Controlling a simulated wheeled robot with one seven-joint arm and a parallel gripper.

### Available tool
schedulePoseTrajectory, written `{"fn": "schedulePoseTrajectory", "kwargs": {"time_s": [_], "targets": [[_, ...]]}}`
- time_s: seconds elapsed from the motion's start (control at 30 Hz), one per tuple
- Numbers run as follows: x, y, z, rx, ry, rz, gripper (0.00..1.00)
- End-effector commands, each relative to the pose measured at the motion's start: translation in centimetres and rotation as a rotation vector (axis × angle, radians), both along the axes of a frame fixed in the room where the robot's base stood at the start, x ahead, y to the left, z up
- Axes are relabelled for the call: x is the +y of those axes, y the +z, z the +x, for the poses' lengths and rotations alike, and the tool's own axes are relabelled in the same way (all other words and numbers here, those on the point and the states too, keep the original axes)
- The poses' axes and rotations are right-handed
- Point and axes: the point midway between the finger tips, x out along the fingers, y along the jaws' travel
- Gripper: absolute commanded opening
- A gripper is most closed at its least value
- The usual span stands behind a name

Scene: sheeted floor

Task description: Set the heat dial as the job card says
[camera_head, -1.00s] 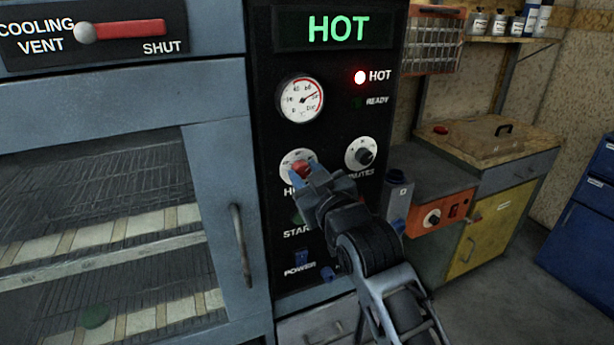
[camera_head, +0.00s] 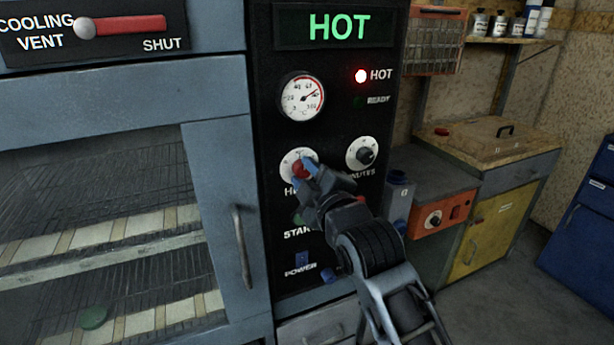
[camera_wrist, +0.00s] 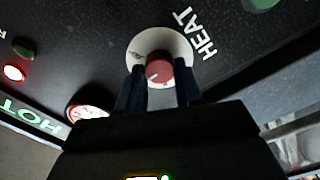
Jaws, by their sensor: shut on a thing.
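The heat dial is a red knob (camera_wrist: 159,73) on a white round scale (camera_head: 287,158), on the black control panel (camera_head: 262,220). My gripper (camera_head: 304,167) is at the dial with its blue fingers on either side of the red knob, shut on it. In the wrist view the fingers (camera_wrist: 160,85) flank the knob, and the word HEAT stands beside the scale. The knob carries a pale pointer mark; the scale figures are too small or covered to read. The display (camera_head: 338,27) reads HOT in green. No job card can be made out.
A red HOT lamp (camera_head: 361,76) is lit; the READY lamp (camera_head: 360,102) is dark. A round gauge (camera_head: 302,96) sits above the dial, and the minutes dial (camera_head: 362,153) close to its right. The oven door handle (camera_head: 243,246) and cooling vent slider (camera_head: 85,28) are at the left.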

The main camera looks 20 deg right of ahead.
Motion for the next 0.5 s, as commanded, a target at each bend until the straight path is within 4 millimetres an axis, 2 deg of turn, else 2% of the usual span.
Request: {"fn": "schedulePoseTrajectory", "kwargs": {"time_s": [0.5], "targets": [[0.08,-0.05,-0.01,0.0,0.001,-0.061,0.05]]}}
